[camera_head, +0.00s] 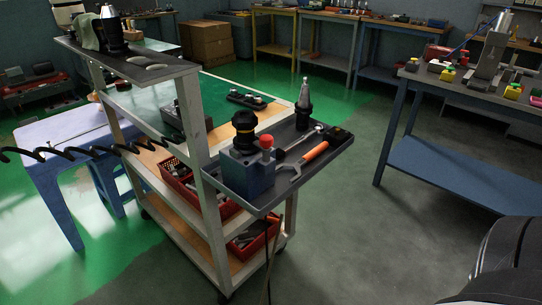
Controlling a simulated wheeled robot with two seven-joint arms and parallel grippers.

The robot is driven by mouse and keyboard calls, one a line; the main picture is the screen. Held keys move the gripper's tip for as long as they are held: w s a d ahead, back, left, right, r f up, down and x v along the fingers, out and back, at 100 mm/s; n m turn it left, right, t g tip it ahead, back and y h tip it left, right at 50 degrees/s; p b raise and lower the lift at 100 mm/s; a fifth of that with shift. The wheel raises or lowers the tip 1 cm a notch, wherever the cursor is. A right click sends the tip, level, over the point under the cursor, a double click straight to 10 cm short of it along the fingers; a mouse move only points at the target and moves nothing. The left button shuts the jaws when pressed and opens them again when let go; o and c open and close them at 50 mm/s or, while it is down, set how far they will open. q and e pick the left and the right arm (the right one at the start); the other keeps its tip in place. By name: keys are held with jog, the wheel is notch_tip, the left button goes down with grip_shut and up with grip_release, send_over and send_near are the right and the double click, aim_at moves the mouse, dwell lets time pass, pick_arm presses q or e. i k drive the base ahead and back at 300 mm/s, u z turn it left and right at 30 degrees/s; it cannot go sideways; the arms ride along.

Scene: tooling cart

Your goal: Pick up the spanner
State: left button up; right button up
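An orange-handled spanner (311,155) lies on the dark grey side tray (276,199) of the tooling cart, in the head view. Its metal jaw end points toward the lower left, close to a blue-grey block (248,174). A second metal tool (300,138) with a dark end lies behind it, roughly alongside. Neither of my grippers shows in the head view, so how they stand is hidden.
A black tool holder (304,112) with a metal tip stands upright at the tray's back. Red bins (183,184) fill lower shelves. A blue bench (449,168) stands right; floor between is clear.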

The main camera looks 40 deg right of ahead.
aim_at(296, 166)
jog(key=u, duration=2.4)
jog(key=k, duration=1.15)
jog(key=z, duration=2.05)
